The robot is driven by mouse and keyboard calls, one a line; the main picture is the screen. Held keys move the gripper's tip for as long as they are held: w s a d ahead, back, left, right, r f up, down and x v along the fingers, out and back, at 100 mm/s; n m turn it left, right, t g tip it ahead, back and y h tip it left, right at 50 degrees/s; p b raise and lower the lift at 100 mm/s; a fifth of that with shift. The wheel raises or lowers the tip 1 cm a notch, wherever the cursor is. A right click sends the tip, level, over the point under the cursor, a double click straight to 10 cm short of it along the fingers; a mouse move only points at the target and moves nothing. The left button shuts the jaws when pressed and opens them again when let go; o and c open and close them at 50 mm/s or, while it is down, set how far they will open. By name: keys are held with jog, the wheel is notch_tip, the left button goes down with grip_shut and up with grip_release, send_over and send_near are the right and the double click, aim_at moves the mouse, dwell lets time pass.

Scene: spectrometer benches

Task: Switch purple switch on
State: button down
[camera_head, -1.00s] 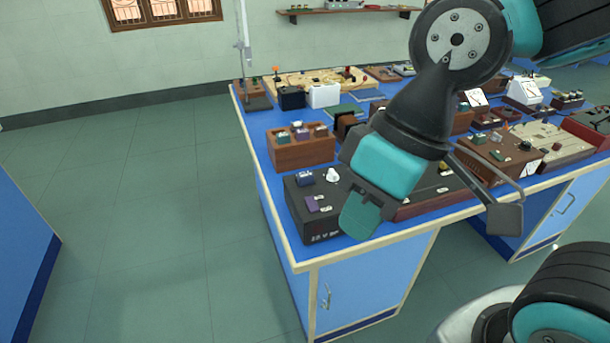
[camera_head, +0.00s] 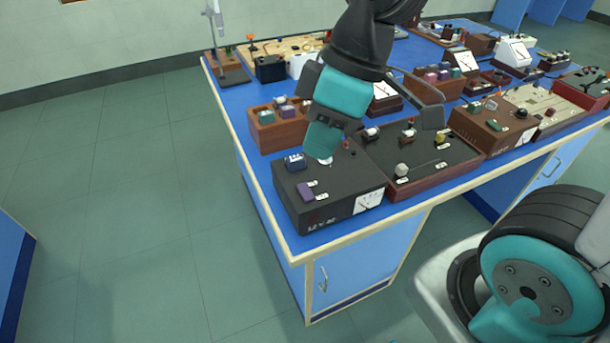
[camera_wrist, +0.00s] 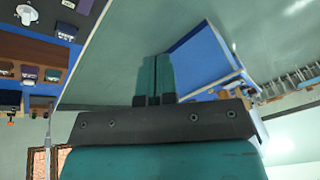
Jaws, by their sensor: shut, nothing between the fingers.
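A purple switch (camera_head: 306,191) sits on the front left of the top of a black box (camera_head: 345,183), near the bench's near corner. A blue switch (camera_head: 295,161) is behind it. A white knob, partly hidden by my gripper, is to the right of the blue switch. My gripper (camera_head: 321,150) appears over the back of the black box, behind the purple switch; its height is unclear. In the wrist view its teal fingers (camera_wrist: 155,78) are together and empty. The purple switch's exact tilt is too small to tell.
A wooden box (camera_head: 277,139) with green and purple switches stands behind the black box. A dark panel (camera_head: 440,165) with knobs sits to its right. Other instruments crowd the blue bench (camera_head: 240,149). The floor (camera_head: 130,200) to the left is clear.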

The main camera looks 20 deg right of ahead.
aim_at(302, 186)
jog(key=w+d+f+n, duration=0.3)
jog(key=w, duration=0.2)
jog(key=w+d+f+n+b, duration=0.1)
jog(key=w+d+f+n, duration=0.1)
jog(key=w, duration=0.4)
jog(key=shift+w+d+f+n+h, duration=0.15)
jog(key=shift+d+f+n+h, duration=0.2)
jog(key=shift+d+n, duration=0.6)
jog(key=shift+a+f+n, duration=0.1)
jog(key=shift+a+n, duration=0.15)
jog(key=x, duration=1.2)
jog(key=shift+w+d+f+p, duration=0.3)
jog(key=shift+f+p, duration=0.05)
jog(key=shift+p, duration=0.05)
jog(key=shift+w+f, duration=0.1)
jog(key=shift+f, duration=0.5)
jog(key=shift+w+f+g+p, duration=0.25)
jog(key=shift+f+g+p, duration=0.05)
jog(key=shift+f+p, duration=0.1)
jog(key=shift+s, duration=0.1)
